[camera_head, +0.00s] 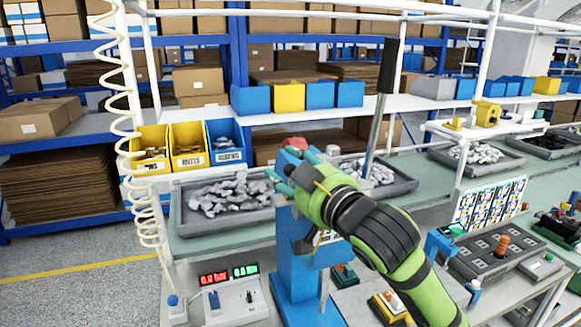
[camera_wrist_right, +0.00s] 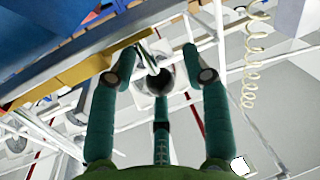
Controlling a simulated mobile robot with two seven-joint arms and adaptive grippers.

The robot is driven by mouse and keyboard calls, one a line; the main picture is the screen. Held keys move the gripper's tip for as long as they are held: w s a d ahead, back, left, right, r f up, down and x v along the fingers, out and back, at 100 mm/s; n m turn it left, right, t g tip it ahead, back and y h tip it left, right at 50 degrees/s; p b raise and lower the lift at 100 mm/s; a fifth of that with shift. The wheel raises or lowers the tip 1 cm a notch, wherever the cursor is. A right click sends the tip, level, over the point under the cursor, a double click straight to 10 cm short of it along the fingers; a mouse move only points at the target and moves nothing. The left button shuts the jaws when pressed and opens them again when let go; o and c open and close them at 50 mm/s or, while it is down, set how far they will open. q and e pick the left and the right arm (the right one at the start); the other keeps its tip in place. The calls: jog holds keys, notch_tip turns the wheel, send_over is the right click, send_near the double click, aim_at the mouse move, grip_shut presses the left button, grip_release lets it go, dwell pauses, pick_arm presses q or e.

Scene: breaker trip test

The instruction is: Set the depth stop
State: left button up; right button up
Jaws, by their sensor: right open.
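A blue press (camera_head: 295,250) stands at the front edge of the bench in the head view. Its long lever (camera_head: 377,135) with a black grip (camera_head: 389,65) rises up to the right. My right gripper (camera_head: 290,172) is at the top of the press, its teal fingers spread apart, and it hides much of the press head. A red part (camera_head: 296,143) shows just behind the fingers. I cannot make out the depth stop for certain. In the right wrist view the open fingers (camera_wrist_right: 158,75) surround a bright metal rod and a dark round part; contact cannot be told. My left gripper is not in view.
A grey tray of metal parts (camera_head: 180,215) lies left of the press. A control box with red and green displays (camera_head: 236,306) is at the front left. A coiled hose (camera_head: 121,110) hangs at left. A grey fixture (camera_head: 478,262) is at right.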

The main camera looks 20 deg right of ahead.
grip_shut()
jog(key=shift+w+d, duration=0.15)
jog(key=shift+d, duration=1.7)
grip_release()
jog(key=shift+d, duration=0.15)
